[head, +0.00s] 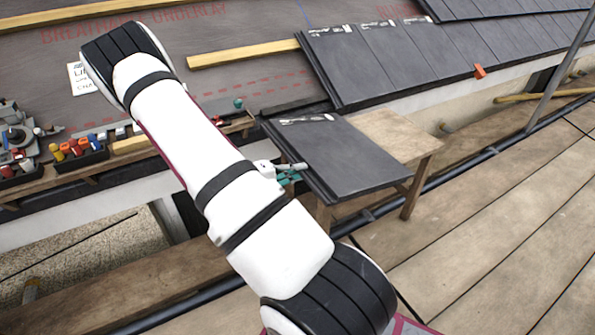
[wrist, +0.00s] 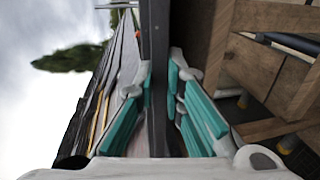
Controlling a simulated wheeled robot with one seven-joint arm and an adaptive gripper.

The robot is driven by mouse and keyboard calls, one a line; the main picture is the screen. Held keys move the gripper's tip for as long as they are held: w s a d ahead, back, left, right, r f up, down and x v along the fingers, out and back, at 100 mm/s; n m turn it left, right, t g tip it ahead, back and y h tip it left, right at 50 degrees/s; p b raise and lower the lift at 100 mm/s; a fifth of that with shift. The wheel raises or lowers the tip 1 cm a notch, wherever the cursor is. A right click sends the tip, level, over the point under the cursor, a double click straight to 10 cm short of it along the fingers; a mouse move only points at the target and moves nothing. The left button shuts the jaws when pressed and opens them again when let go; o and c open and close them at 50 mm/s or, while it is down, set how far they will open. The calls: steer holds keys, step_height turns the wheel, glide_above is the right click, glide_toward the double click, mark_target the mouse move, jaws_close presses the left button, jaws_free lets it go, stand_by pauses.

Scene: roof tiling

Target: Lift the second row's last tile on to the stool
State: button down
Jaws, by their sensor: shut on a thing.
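A dark slate tile (head: 335,155) is over the wooden stool (head: 395,130) in the head view, covering its left part and overhanging it at the near left. My gripper (head: 289,173) is shut on the tile's left edge. In the wrist view the green finger pads (wrist: 190,110) lie on both sides of the tile's edge (wrist: 156,80), with the stool (wrist: 265,85) on the right, which is below. Whether the tile touches the stool's top cannot be told. Part of my gripper is hidden by my arm in the head view.
Laid slate tiles (head: 390,60) cover the roof behind the stool. A small orange block (head: 479,71) sits at their lower edge. A tool ledge (head: 75,150) is at left. A metal pole (head: 560,65) stands at right. Wooden planks (head: 490,230) in front are clear.

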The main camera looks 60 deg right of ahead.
steer(key=shift+f+b, duration=0.4)
stand_by(0.3)
steer(key=c, duration=1.6)
jaws_free()
steer(key=shift+f, duration=0.1)
steer(key=v, duration=0.7)
steer(key=shift+a+p, duration=0.2)
steer(key=shift+p, duration=0.15)
steer(key=shift+w+r, duration=0.1)
steer(key=shift+r, duration=0.1)
steer(key=shift+r+p, duration=1.45)
steer(key=shift+r, duration=0.95)
